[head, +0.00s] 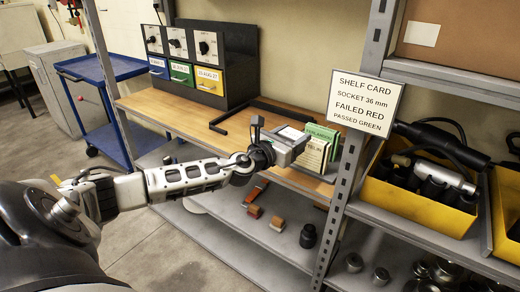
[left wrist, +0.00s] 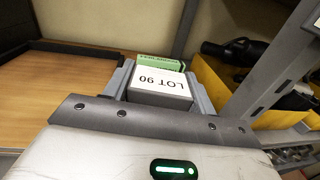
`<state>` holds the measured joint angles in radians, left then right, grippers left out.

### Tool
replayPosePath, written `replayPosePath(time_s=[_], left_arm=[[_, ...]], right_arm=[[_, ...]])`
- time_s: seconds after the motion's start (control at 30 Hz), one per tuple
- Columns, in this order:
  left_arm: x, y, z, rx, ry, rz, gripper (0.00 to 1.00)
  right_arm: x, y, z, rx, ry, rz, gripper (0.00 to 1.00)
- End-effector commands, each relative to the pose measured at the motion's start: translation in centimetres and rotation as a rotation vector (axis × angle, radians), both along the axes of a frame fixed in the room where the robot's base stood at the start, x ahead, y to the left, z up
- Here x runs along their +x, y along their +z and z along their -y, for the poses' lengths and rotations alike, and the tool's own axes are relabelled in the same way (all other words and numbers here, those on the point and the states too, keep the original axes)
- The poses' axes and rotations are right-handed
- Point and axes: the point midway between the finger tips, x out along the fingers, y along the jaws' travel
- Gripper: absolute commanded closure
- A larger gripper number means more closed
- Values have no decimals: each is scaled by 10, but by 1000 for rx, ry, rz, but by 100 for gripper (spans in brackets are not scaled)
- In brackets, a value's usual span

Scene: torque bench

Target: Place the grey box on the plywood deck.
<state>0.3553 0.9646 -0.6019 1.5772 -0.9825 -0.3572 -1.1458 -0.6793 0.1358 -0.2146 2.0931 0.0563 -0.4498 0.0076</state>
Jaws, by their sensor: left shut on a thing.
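The grey box (left wrist: 160,86) has a white label reading LOT 90 on top. My left gripper (left wrist: 160,88) is shut on it, with a finger on each side. In the head view, the left gripper (head: 288,146) and the box's pale top (head: 291,133) are over the right part of the plywood deck (head: 160,104), near the upright cards. I cannot tell how high the box is above the deck. The deck also shows at the left in the left wrist view (left wrist: 50,88). My right gripper is not in view.
Green and cream cards (head: 318,148) stand just right of the gripper. A metal rack post (head: 350,150) and shelf card sign (head: 364,103) are further right. A black drawer unit (head: 205,65) and black bracket (head: 235,118) occupy the deck; its front left is clear.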

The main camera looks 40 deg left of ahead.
Motion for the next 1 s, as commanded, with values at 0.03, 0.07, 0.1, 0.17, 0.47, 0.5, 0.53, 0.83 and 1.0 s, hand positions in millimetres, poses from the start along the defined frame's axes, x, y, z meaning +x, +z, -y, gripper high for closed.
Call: replayPosePath(time_s=[0.03, 0.07, 0.1, 0.17, 0.47, 0.5, 0.53, 0.83, 1.0], left_arm=[[7, 8, -24, 9, 31, 8, 82], [9, 12, -35, 7, 47, 9, 82], [12, 17, -47, 5, 65, 7, 82], [14, 24, -63, 3, 87, 6, 82], [28, 22, -104, -4, 129, 4, 82], [33, 15, -111, -6, 130, 3, 82], [38, 11, -117, -5, 130, 5, 82], [75, -27, -168, -12, 128, 6, 82], [86, -46, -184, -9, 127, 4, 82]], right_arm=[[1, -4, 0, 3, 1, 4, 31], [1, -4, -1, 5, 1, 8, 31], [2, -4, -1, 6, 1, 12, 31], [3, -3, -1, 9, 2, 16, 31], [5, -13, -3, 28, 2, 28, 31], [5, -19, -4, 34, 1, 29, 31], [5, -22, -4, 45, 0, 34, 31], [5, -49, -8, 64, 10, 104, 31], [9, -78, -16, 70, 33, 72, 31]])
